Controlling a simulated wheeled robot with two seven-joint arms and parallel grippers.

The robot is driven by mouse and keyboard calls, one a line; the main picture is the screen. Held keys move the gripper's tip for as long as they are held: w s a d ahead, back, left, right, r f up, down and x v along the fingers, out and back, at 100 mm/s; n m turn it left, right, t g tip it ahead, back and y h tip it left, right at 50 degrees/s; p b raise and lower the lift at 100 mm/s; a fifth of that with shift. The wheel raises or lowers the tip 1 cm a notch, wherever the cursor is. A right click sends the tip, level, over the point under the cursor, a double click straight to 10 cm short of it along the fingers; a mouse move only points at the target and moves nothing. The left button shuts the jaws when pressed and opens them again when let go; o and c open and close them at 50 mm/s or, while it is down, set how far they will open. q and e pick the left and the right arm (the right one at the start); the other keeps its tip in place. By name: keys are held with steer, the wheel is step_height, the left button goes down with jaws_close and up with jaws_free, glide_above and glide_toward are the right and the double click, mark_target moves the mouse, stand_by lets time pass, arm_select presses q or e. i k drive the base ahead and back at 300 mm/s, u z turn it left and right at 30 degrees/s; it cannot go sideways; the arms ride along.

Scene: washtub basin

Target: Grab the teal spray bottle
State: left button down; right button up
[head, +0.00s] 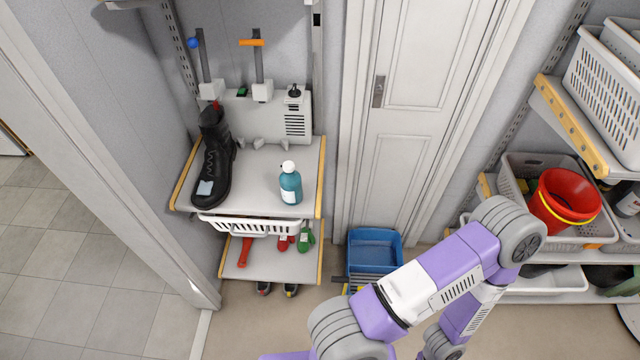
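The teal spray bottle (290,188) stands upright near the front right corner of the upper white shelf (258,168) in the head view. It has a white top and a pale label on its front. A purple and grey arm of mine crosses the lower right of the view, well to the right of the bottle. Neither gripper shows in the view. Nothing touches the bottle.
A black boot (212,165) stands left of the bottle, and a white machine (262,118) is behind it. A white basket (255,224) hangs below. A blue bucket (374,250) sits by the door. A red bucket (563,200) is on the right shelving.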

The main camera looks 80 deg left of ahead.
mark_target(291, 183)
steer(key=k, duration=1.25)
steer(key=u, duration=1.4)
